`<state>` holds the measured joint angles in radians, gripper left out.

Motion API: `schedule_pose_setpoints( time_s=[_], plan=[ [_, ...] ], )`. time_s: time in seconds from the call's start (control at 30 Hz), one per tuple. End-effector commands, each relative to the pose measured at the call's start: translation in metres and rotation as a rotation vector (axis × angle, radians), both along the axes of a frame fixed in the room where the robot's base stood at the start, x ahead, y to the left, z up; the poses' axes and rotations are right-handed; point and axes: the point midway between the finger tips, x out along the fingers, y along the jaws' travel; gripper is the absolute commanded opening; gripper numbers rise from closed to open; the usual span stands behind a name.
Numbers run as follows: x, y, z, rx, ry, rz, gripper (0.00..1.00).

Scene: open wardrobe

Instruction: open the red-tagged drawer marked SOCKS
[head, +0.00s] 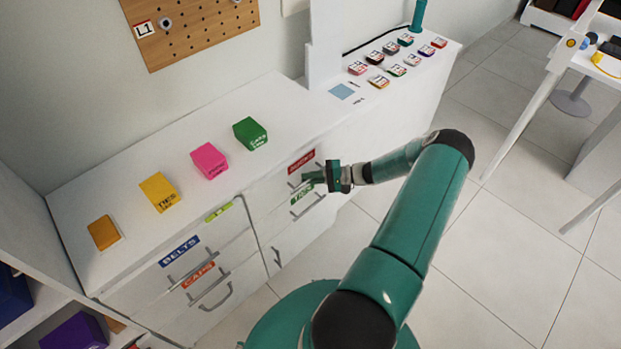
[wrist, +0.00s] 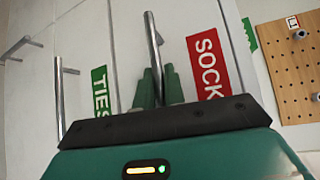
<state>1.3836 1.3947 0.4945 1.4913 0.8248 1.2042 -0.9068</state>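The red tag marked SOCKS (wrist: 213,62) is on a white drawer front in the wrist view, its last letter cut off. In the head view the red tag (head: 301,161) is on the upper drawer right of the middle. The drawer looks closed. A metal bar handle (wrist: 150,32) runs beside the tag. My gripper (wrist: 160,78) is at this handle, its green fingertips on either side of the bar's lower part in the picture. Whether the fingers touch or grip the bar is unclear. In the head view my gripper (head: 313,178) is small in front of this drawer.
Just below is a drawer with green TIES tag (head: 302,193). Left are drawers tagged BELTS (head: 179,251) and CAPS (head: 198,275). Coloured boxes, including a pink one (head: 209,161), stand on the cabinet top.

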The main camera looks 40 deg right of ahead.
Motion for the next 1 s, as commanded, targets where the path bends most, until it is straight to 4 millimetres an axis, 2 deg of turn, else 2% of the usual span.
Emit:
schedule_pose_setpoints(
  time_s=[0.3, 0.47, 0.67, 1.0],
  plan=[
    [-0.001, 0.0, 0.0, 0.0, 0.0, 0.0, 0.0],
    [-0.013, -0.001, 0.0, 0.0, 0.0, -0.001, 0.0],
    [-0.051, -0.003, 0.0, 0.001, 0.001, -0.003, 0.0],
    [-0.151, -0.005, 0.0, 0.001, 0.002, -0.003, 0.0]
  ],
)
